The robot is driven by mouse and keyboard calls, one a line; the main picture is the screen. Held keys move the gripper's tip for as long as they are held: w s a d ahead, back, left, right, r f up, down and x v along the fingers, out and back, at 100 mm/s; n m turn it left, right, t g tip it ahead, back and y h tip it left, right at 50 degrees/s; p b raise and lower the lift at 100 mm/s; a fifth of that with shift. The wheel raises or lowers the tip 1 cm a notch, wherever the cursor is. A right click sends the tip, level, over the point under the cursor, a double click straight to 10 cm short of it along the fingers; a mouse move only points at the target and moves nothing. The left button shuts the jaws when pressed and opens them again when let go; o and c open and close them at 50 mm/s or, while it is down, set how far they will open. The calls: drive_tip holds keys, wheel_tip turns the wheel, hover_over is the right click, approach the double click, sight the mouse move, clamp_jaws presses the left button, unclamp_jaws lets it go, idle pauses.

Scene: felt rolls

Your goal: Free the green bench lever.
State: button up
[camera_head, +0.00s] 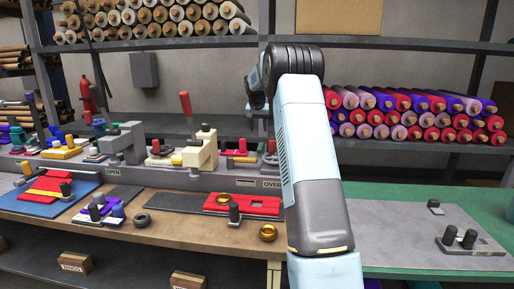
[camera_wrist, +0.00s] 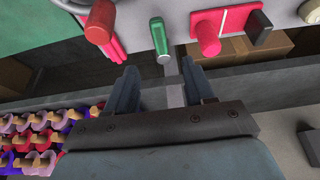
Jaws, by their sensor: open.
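The green lever (camera_wrist: 159,36) stands out from the grey bench fixture at the top middle of the wrist view, with a pale tip at its lower end. My gripper (camera_wrist: 159,66) is open and empty, its two dark fingers spread to either side below the lever. The fingertips are close to the lever, but I cannot tell the remaining gap in depth. A red handle (camera_wrist: 101,22) stands to the lever's left and a red knob (camera_wrist: 207,34) to its right. In the head view my arm hides the gripper, and I cannot make out the green lever.
In the head view, a tall red handle (camera_head: 186,104) rises from the grey bench fixture. A brass ring (camera_head: 268,232) and a dark ring (camera_head: 142,220) lie on the wooden front bench (camera_head: 190,230). Coloured felt rolls (camera_head: 415,115) fill the right shelf. The grey plate (camera_head: 400,225) has clear room.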

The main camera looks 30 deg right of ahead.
sight(259, 147)
drive_tip(key=x, duration=1.2)
drive_tip(key=shift+f, duration=0.15)
drive_tip(key=shift+a, duration=0.1)
clamp_jaws()
